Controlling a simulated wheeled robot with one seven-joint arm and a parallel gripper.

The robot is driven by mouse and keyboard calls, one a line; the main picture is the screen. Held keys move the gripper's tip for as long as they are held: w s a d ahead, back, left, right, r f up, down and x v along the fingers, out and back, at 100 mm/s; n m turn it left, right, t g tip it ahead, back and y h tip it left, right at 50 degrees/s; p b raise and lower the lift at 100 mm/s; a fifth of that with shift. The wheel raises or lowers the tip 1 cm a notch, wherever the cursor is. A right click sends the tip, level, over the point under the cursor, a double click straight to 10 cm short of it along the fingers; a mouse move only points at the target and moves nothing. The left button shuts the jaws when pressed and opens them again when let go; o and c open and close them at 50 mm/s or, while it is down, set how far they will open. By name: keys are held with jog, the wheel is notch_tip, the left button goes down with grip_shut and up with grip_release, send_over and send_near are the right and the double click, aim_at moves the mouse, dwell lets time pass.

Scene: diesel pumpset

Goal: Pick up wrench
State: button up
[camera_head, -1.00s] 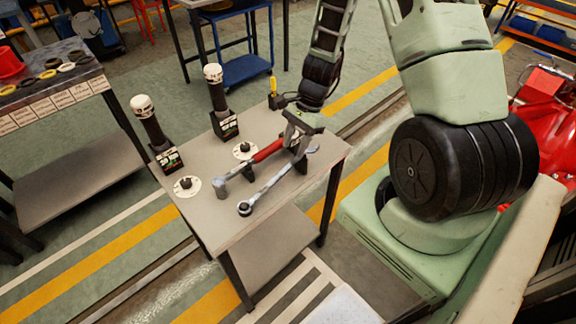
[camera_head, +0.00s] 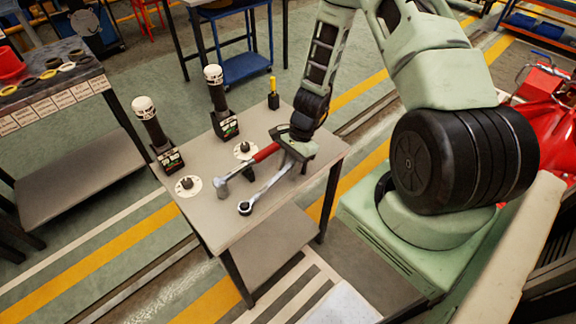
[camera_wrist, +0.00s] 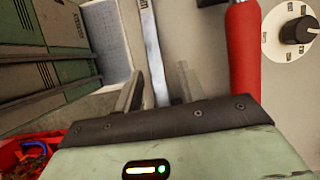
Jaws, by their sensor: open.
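The wrench (camera_head: 264,189) is a long silver ratchet-type tool lying on the small grey table (camera_head: 217,232), its round head toward the front left. In the wrist view its silver shaft (camera_wrist: 153,50) runs between the two fingers of my gripper (camera_wrist: 160,86). In the head view my gripper (camera_head: 292,164) is over the far end of the wrench and hides that end. The fingers are open, with a gap beside the shaft. I cannot tell how far the fingertips are above the table.
A hammer with a red handle (camera_head: 266,152) lies close beside the wrench; its handle (camera_wrist: 243,50) is just right of my gripper in the wrist view. Two round dials (camera_head: 188,186), two dark upright white-topped tools (camera_head: 216,100) and a yellow-handled tool (camera_head: 272,93) stand nearby.

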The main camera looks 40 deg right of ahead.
aim_at(289, 166)
grip_shut()
jog(key=shift+r, duration=0.1)
jog(key=shift+r+b, duration=0.5)
jog(key=shift+r, duration=4.45)
